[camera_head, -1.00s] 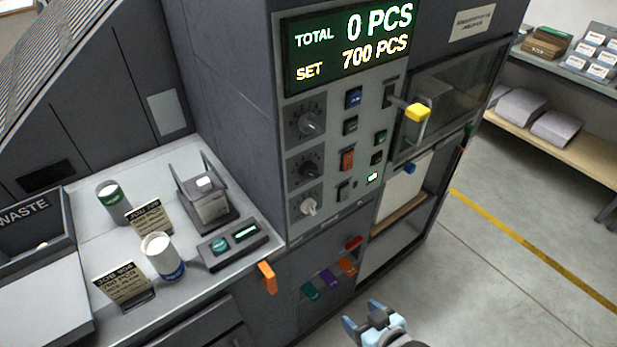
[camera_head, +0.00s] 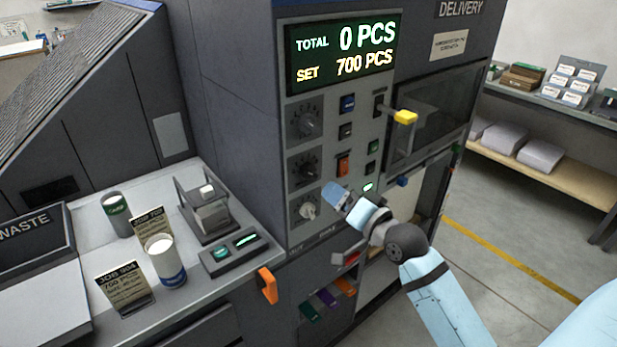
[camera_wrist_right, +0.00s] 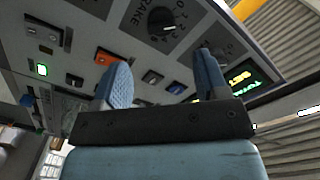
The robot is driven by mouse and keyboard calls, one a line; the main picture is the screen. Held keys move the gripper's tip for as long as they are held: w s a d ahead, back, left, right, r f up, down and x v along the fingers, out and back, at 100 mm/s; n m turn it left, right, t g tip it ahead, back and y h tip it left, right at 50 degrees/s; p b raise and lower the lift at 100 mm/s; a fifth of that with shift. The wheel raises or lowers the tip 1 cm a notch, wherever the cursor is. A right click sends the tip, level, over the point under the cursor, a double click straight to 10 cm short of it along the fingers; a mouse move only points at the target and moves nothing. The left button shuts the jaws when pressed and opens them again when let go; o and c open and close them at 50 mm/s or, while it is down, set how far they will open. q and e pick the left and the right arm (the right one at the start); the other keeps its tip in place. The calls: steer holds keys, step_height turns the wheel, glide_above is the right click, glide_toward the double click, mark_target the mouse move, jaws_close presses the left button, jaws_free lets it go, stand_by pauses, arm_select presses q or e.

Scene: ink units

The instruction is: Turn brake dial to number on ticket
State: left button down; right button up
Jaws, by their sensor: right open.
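The control panel carries three dials in a column: a top dial (camera_head: 305,121), a middle dial (camera_head: 302,168) and a bottom dial (camera_head: 306,209) with a pale knob. Their labels are too small to read in the head view. A front ticket (camera_head: 125,287) reads JOB 904, 700 PCS; its lower line is not readable. A second job ticket (camera_head: 150,222) stands behind, partly hidden by a cup. My right gripper (camera_head: 345,197) is in front of the panel, just right of the bottom dial. In the wrist view its fingers (camera_wrist_right: 160,82) are apart and empty, with a dial (camera_wrist_right: 165,22) beyond them.
A display (camera_head: 342,52) shows TOTAL 0 PCS and SET 700 PCS. A yellow-tipped lever (camera_head: 405,117) sticks out to the right of the panel switches. A white cup (camera_head: 165,262) and a small device (camera_head: 207,210) stand on the left counter. An orange handle (camera_head: 267,285) juts out below.

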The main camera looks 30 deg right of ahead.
mark_target(312, 176)
steer(key=w, duration=0.6)
steer(key=w+a+p, duration=0.1)
steer(key=w, duration=0.2)
steer(key=shift+w, duration=0.35)
steer(key=shift+c, duration=0.4)
steer(key=c, duration=0.8)
steer(key=m+p, duration=0.2)
steer(key=p, duration=0.1)
steer(key=shift+r+m+p, duration=0.2)
steer(key=shift+m+p, duration=0.1)
steer(key=shift+c, duration=0.2)
steer(key=shift+m+p, duration=0.55)
steer(key=shift+m, duration=0.05)
steer(key=shift+m+p, duration=0.6)
steer(key=shift+m, duration=0.1)
steer(key=shift+f+m, duration=0.1)
steer(key=shift+m, duration=0.3)
